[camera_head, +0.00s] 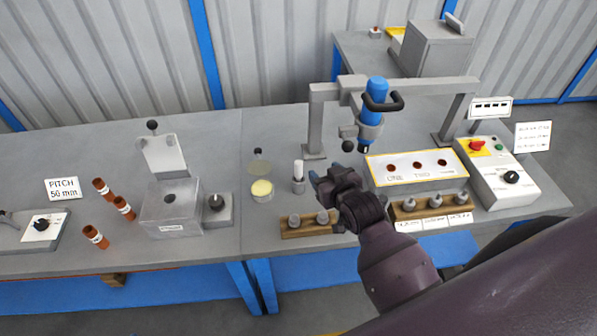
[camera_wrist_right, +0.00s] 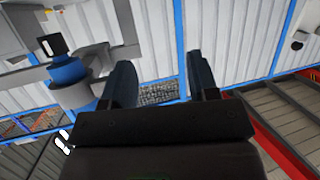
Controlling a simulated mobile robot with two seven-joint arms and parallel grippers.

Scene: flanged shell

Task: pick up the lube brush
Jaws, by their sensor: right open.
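A white upright piece (camera_head: 298,168) stands in a small grey holder on the table, beside a round tin with a pale yellow top (camera_head: 262,189). It looks like the lube brush's handle, but its bristles are not visible. My right gripper (camera_head: 320,181) is just right of it and apart from it in the head view. In the right wrist view the same gripper (camera_wrist_right: 164,78) has its two dark fingers spread with nothing between them. The white piece is not visible in the wrist view. My left gripper is not in view.
A grey frame (camera_head: 324,110) holds a blue tool (camera_head: 374,100) behind my gripper. Wooden racks with grey pegs (camera_head: 292,229) stand in front. A white panel (camera_head: 418,170) and control box (camera_head: 500,180) are right.

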